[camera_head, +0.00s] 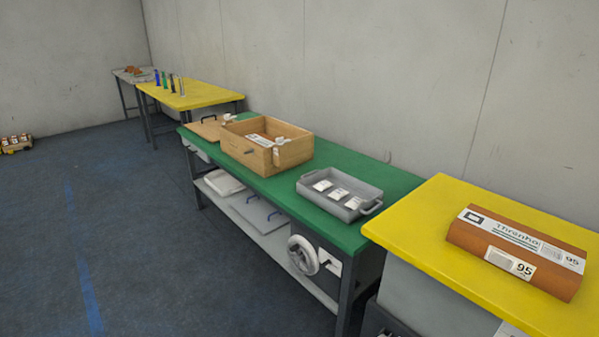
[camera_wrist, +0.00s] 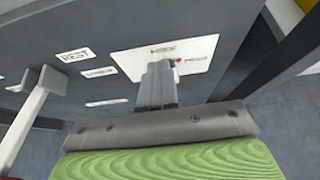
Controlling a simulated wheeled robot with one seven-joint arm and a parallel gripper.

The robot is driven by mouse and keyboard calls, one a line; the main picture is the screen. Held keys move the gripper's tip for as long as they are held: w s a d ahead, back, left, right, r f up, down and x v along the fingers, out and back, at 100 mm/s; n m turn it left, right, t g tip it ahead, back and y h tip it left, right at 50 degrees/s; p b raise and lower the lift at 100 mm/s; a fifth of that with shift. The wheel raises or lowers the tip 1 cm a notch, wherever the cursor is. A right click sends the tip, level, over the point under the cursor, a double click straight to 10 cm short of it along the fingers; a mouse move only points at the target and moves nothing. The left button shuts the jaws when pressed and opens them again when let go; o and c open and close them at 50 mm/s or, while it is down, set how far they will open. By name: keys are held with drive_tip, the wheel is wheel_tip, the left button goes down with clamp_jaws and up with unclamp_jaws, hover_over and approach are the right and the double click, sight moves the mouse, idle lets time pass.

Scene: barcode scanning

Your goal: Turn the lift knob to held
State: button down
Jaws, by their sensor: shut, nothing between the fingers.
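In the wrist view, a white plate (camera_wrist: 205,53) on the grey panel carries small printed labels, blurred; the right one is near a red mark (camera_wrist: 178,61). My gripper (camera_wrist: 160,122) fills the bottom of that view as a grey bar with a green ribbed pad. The head view shows the plate (camera_head: 332,262) but not my gripper.
A pale handwheel (camera_head: 303,256) is left of the plate, under the green bench (camera_head: 345,232). A grey tray (camera_head: 312,195) and wooden box (camera_head: 240,155) stand on the bench. A yellow table (camera_head: 420,225) adjoins on the right.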

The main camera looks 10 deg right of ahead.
drive_tip(key=shift+s+f, duration=0.15)
drive_tip(key=shift+f, duration=0.35)
idle(0.5)
drive_tip(key=s+a, duration=0.2)
drive_tip(key=a, duration=0.3)
drive_tip(key=shift+s+a+r, duration=0.2)
drive_tip(key=shift+s+r, duration=0.1)
drive_tip(key=shift+r, duration=0.1)
